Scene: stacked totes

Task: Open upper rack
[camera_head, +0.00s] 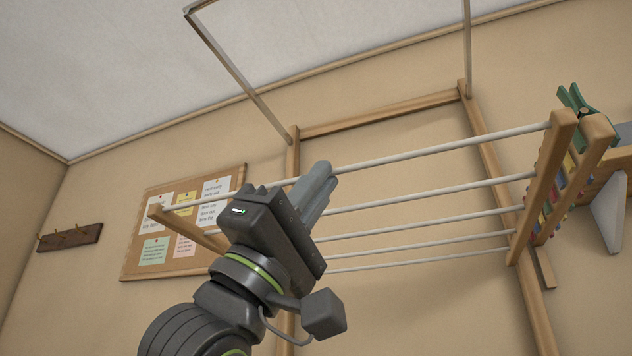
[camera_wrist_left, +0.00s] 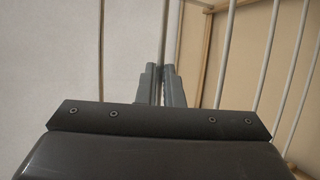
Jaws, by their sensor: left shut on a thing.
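The rack on the wall has a wooden frame (camera_head: 380,112) and a section standing out from it, with wooden side arms (camera_head: 545,185) and several white rods (camera_head: 430,193) between them. My left gripper (camera_head: 318,180) reaches up from below, shut on the outermost, highest-looking rod (camera_head: 450,146) left of its middle. In the left wrist view the rod (camera_wrist_left: 164,30) runs between the closed fingers (camera_wrist_left: 163,85). The fingers hide a short piece of the rod. A thin metal frame (camera_head: 235,75) slopes up and out from the top of the wooden frame. My right gripper is out of view.
A shelf with a white bracket (camera_head: 607,215) is at the far right.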

